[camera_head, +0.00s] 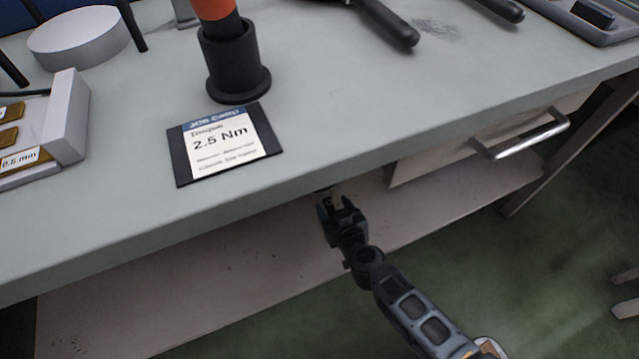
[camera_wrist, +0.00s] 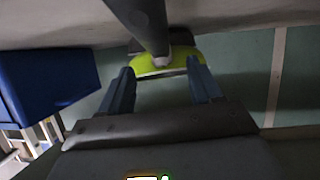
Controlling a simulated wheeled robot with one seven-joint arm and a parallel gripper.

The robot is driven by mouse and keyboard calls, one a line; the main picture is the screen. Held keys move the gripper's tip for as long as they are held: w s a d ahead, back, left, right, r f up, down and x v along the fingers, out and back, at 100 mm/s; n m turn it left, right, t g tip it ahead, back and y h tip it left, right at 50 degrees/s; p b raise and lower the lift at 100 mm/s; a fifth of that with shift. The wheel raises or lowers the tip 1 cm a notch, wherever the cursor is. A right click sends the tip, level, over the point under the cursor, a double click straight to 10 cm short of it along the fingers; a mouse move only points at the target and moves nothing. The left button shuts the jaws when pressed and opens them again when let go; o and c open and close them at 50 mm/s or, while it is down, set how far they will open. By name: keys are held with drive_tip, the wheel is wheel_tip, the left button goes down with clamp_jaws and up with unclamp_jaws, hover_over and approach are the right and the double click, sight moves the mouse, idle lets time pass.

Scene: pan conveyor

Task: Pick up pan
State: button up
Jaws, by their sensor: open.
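No whole pan shows. A black handle (camera_head: 390,22) sticks out over the bench at the top of the head view; what it belongs to is cut off, so I cannot tell if it is the pan's. My gripper (camera_head: 336,204) is in front of and below the bench's front edge, well apart from that handle. In the wrist view its two fingers (camera_wrist: 160,78) are spread. A yellow-green curved thing (camera_wrist: 182,68) and a dark bar (camera_wrist: 137,18) show ahead of them; I cannot tell what they are. Nothing is visibly held.
The grey bench top (camera_head: 330,110) carries a job card (camera_head: 222,145), a black holder (camera_head: 233,65) with an orange-topped item, a white round block (camera_head: 80,40) and a grey tray (camera_head: 610,32). A drawer handle (camera_head: 525,135) juts out right of my gripper. A lower shelf (camera_head: 200,275) lies beneath.

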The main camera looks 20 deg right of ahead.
sight(328, 201)
drive_tip(key=shift+b+x, duration=0.9)
drive_tip(key=shift+x, duration=1.1)
drive_tip(key=shift+c, duration=0.2)
clamp_jaws()
drive_tip(key=shift+a, duration=0.1)
